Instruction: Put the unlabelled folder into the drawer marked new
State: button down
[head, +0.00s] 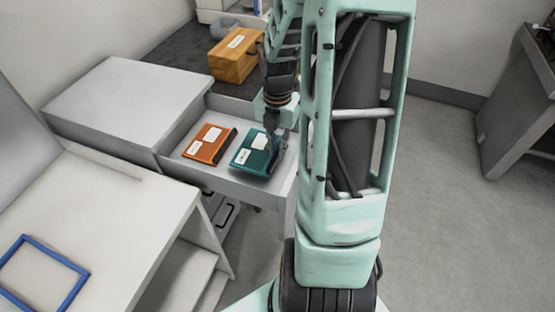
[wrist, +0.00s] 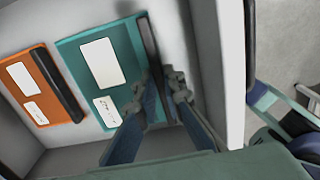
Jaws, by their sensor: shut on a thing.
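A teal folder (head: 253,152) with white labels on its cover is in an open drawer (head: 270,189). My gripper (head: 272,146) is shut on its dark spine, at the folder's right side. In the wrist view the teal folder (wrist: 125,62) shows two white patches, one with writing, and my fingertips (wrist: 162,88) are at the dark spine. An orange folder (head: 209,144) lies flat in the same drawer to the left; it also shows in the wrist view (wrist: 22,88) with white labels. The drawer's own marking is not visible.
An orange-brown box (head: 235,55) with a white label stands on the dark worktop (head: 185,55) behind. A grey cabinet top (head: 125,95) is left of the drawer. A white table (head: 100,215) with a blue frame (head: 42,280) is in front. Open floor lies to the right.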

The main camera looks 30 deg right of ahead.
jog(key=shift+w+d+f+b, duration=0.15)
jog(key=shift+w+f+b, duration=0.05)
jog(key=shift+f+b, duration=0.75)
jog(key=shift+w+d+f+b, duration=0.1)
jog(key=shift+w+f+b, duration=0.05)
jog(key=shift+f+b, duration=0.8)
jog(key=shift+f, duration=0.2)
jog(key=c, duration=2)
grip_release()
jog(key=shift+c, duration=0.2)
notch_tip(320, 180, up, 12)
jog(key=shift+r+p, duration=0.2)
jog(key=shift+p, duration=0.75)
